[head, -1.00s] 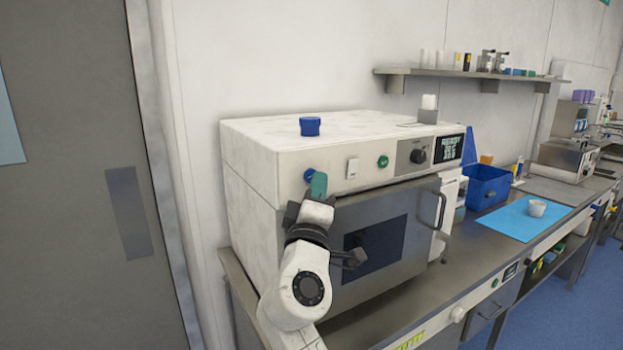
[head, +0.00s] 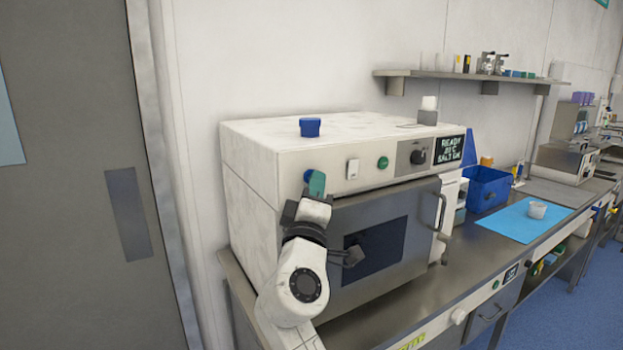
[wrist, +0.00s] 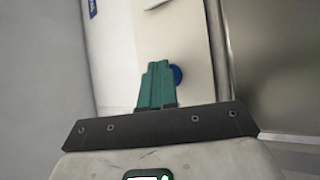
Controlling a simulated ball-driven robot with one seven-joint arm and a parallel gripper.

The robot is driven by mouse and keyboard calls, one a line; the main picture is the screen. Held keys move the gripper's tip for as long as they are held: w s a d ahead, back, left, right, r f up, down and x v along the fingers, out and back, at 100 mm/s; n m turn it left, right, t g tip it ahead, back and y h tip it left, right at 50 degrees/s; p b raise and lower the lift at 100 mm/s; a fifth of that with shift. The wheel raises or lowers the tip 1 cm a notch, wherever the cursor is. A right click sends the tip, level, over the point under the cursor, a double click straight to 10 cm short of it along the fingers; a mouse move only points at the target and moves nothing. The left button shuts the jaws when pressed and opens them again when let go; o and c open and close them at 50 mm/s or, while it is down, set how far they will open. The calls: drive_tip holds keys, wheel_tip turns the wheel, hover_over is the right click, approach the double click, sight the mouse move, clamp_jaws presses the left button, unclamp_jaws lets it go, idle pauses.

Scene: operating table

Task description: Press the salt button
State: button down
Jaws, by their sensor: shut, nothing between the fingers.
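A round blue button (head: 308,175) sits at the left end of the white front panel of an oven-like appliance (head: 250,150). No label on it is legible, so I cannot tell by writing whether it is the salt button. My gripper (head: 317,183) has teal fingers, shut with nothing between them. The fingertips are at the blue button and partly cover it. In the wrist view the button (wrist: 178,75) shows just right of my gripper's fingers (wrist: 157,80). I cannot tell whether they touch.
A white switch (head: 353,168), a green button (head: 383,162), a black knob (head: 418,156) and a lit display (head: 449,149) line the panel to the right. The appliance door (head: 385,230) is closed below. A blue cup (head: 310,127) stands on top.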

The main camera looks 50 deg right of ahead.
drive_tip(key=shift+s, duration=0.1)
drive_tip(key=shift+s+a, duration=0.2)
drive_tip(key=shift+s, duration=0.45)
drive_tip(key=shift+s+a+p, duration=0.15)
drive_tip(key=shift+s+a, duration=0.1)
drive_tip(key=shift+s, duration=0.55)
drive_tip(key=shift+s+a+p, duration=0.1)
drive_tip(key=shift+s+a, duration=0.1)
drive_tip(key=shift+s, duration=0.65)
drive_tip(key=shift+s+a+p, duration=0.15)
drive_tip(key=shift+s+a, duration=0.1)
drive_tip(key=shift+s, duration=0.55)
